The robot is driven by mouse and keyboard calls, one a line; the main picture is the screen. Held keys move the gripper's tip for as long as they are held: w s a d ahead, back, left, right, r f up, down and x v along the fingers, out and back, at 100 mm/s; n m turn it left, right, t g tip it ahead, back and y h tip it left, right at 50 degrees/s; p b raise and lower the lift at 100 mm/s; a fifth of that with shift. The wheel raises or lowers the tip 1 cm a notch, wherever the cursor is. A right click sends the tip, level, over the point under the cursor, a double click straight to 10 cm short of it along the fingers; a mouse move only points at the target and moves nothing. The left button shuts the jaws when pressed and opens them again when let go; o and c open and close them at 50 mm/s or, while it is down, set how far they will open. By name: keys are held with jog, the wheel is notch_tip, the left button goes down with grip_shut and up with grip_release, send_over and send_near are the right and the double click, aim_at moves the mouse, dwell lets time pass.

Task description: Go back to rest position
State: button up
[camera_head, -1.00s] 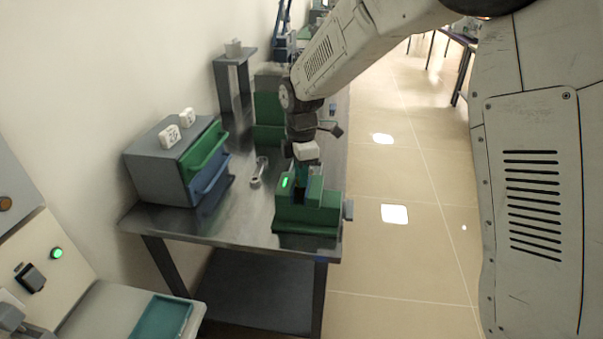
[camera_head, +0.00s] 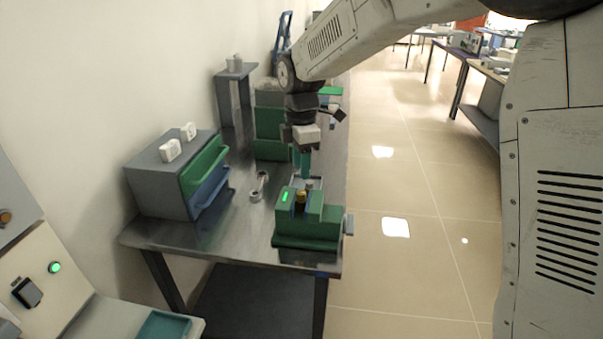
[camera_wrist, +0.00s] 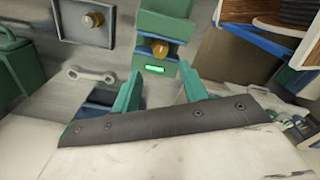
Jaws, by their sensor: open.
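My gripper (camera_head: 304,170) hangs from my arm above the metal bench, just behind and above the green device with a lit green display (camera_head: 310,226). Its teal fingers are apart in the wrist view (camera_wrist: 160,92), with nothing between them. The green device also shows in the wrist view (camera_wrist: 166,25), beyond the fingers, with its lit display and a brass knob (camera_wrist: 160,47). In the head view the brass knob (camera_head: 300,197) stands on the device, clear of my gripper.
A grey cabinet (camera_head: 158,183) with green and blue drawers stands at the bench's left. A wrench (camera_head: 260,187) lies on the metal bench (camera_head: 235,222). A grey stand (camera_head: 234,95) and another green unit (camera_head: 270,130) are farther back. The floor at right (camera_head: 400,270) is clear.

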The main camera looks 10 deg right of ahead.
jog(key=shift+r, duration=0.1)
jog(key=shift+s+m, duration=0.15)
jog(key=shift+m, duration=0.55)
jog(key=s+m, duration=0.1)
jog(key=s+f+m, duration=0.1)
jog(key=s+d+g, duration=0.1)
jog(key=shift+d+f+m, duration=0.1)
jog(key=shift+f+m, duration=0.15)
jog(key=shift+m, duration=0.15)
jog(key=s+d+r+m, duration=0.2)
jog(key=s+d+m, duration=0.3)
jog(key=s, duration=0.5)
jog(key=s+d+r+m+t, duration=0.1)
jog(key=s+d+r+m, duration=0.2)
jog(key=s, duration=0.8)
jog(key=s+d+r+m+t, duration=0.1)
jog(key=s+d+r+m, duration=0.1)
jog(key=s+d+m, duration=0.5)
jog(key=s, duration=0.3)
jog(key=shift+s+d+r+m, duration=0.15)
jog(key=shift+d+r+m, duration=0.15)
jog(key=shift+r, duration=0.1)
jog(key=shift+c, duration=0.8)
